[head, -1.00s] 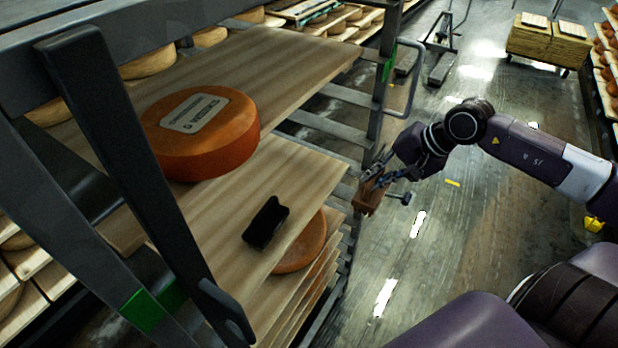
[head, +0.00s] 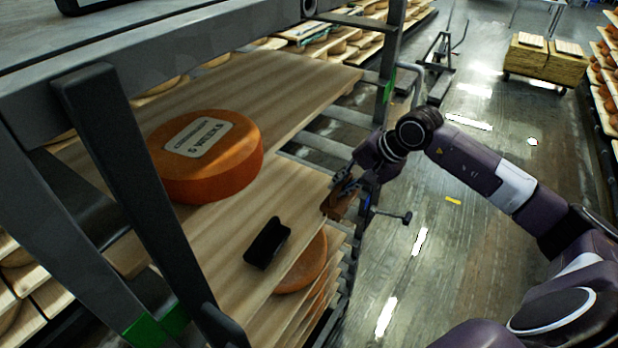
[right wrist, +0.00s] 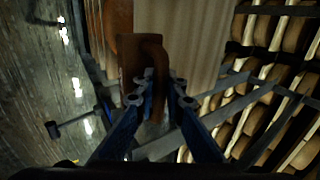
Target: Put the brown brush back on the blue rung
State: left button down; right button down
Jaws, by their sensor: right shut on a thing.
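The brown brush (head: 338,206) is in my right gripper (head: 347,188), beside the right end of the lower wooden boards in the head view. In the right wrist view the brush (right wrist: 140,55) lies between and ahead of the two blue-lit fingers (right wrist: 160,92), which are shut on it. Just right of the brush a small blue piece (head: 367,204) shows at the rack's side; I cannot tell whether it is the blue rung. My left gripper is not in view.
A black block-like object (head: 266,243) lies on the lower board (head: 215,255). An orange cheese wheel (head: 212,165) sits behind it, another (head: 304,264) below. A dark T-shaped handle (head: 403,217) sticks out to the right. Grey rack posts (head: 140,200) stand left.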

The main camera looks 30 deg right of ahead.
jog(key=w+a+p, duration=0.1)
jog(key=w, duration=0.1)
jog(key=w+a+f+p, duration=0.1)
jog(key=w+a, duration=0.1)
jog(key=w, duration=0.1)
jog(key=w+a+f+p, duration=0.1)
jog(key=w+a+p, duration=0.1)
jog(key=shift+w+f, duration=0.2)
jog(key=shift+w, duration=0.15)
jog(key=shift+d+f, duration=0.15)
jog(key=shift+f, duration=0.4)
jog(key=shift+f, duration=0.2)
jog(key=c, duration=2)
grip_release()
